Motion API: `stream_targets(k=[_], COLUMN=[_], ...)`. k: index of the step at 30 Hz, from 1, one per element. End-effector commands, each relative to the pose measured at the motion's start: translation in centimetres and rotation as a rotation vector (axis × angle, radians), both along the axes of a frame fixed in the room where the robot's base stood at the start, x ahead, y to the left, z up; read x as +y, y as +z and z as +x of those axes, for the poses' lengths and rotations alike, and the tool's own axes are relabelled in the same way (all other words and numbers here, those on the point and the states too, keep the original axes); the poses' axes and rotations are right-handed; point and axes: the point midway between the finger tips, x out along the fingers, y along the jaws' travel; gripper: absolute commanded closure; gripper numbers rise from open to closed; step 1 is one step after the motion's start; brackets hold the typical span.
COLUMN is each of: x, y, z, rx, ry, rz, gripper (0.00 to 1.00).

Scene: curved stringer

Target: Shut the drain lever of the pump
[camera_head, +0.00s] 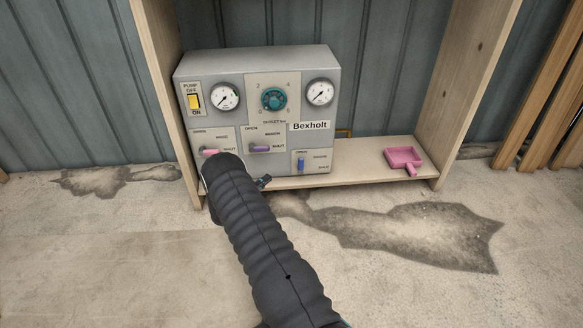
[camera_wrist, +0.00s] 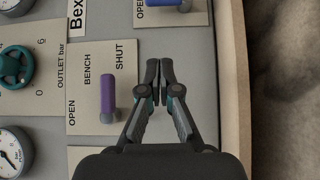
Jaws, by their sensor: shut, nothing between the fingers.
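A grey pump panel (camera_head: 225,65) marked Bexholt stands on a low wooden shelf. A blue lever (camera_head: 301,163) at its lower right points up, towards OPEN; its middle label is too small to read. It is cut off at the top of the wrist view (camera_wrist: 163,2). A purple lever (camera_head: 261,149), marked BENCH in the wrist view (camera_wrist: 108,92), points towards SHUT. A pink-red lever (camera_head: 209,152) at lower left also points towards SHUT. My gripper (camera_wrist: 160,66) is shut and empty, beside the purple lever and apart from the blue one. My arm partly hides the panel's lower left.
A teal outlet knob (camera_head: 273,98), two round gauges (camera_head: 224,96) and a yellow pump switch (camera_head: 194,101) are on the panel. Wooden uprights (camera_head: 470,75) flank the panel. The floor in front is clear.

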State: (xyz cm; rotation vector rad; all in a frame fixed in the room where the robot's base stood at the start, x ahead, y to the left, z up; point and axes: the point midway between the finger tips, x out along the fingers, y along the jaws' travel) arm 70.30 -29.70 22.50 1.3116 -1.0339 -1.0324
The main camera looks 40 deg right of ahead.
Motion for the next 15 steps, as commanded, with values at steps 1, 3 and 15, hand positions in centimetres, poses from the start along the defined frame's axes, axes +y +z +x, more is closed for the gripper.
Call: stream_targets(k=[1, 3, 15], x=[-0.1, -0.3, -6.2], y=[0.0, 0.0, -0.1], z=[0.0, 0.1, 1.3], rx=[0.0, 0.0, -0.001], ry=[0.0, -0.001, -0.005], rz=[0.0, 0.0, 0.001], gripper=[1.0, 1.0, 1.0])
